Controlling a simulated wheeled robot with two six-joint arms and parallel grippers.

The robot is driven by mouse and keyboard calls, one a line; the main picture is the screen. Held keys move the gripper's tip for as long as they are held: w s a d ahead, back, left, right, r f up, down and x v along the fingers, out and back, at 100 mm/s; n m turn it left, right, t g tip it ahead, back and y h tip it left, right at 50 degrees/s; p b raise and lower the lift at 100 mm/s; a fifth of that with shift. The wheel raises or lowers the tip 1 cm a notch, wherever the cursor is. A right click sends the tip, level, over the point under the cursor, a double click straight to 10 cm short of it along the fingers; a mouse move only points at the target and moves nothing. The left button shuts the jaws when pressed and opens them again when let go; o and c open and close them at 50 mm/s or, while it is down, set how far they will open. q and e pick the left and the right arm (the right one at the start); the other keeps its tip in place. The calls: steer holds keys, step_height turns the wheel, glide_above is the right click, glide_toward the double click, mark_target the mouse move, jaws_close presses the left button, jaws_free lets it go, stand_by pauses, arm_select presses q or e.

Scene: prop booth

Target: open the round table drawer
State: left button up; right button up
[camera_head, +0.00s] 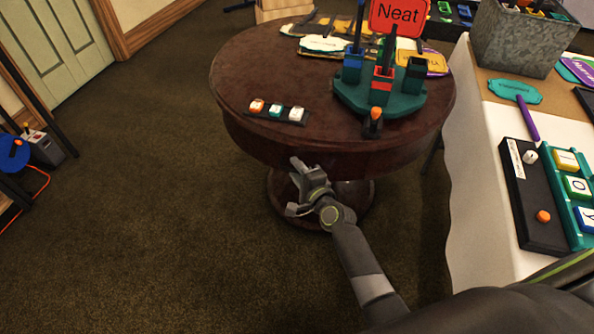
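The round table (260,75) is dark reddish-brown wood on a pedestal base. Its apron (255,148) curves below the top. I cannot make out the drawer's outline or handle on it, and no open gap shows. My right gripper (294,187) is just below and in front of the apron, with its fingers spread and nothing between them. I cannot tell whether its upper finger touches the table. My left gripper is out of view.
A white-clothed table (470,150) with props stands close on the right.

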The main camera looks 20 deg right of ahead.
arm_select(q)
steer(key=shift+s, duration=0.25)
arm_select(e)
steer(key=shift+c, duration=0.2)
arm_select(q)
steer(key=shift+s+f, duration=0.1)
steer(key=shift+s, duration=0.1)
arm_select(e)
jaws_close()
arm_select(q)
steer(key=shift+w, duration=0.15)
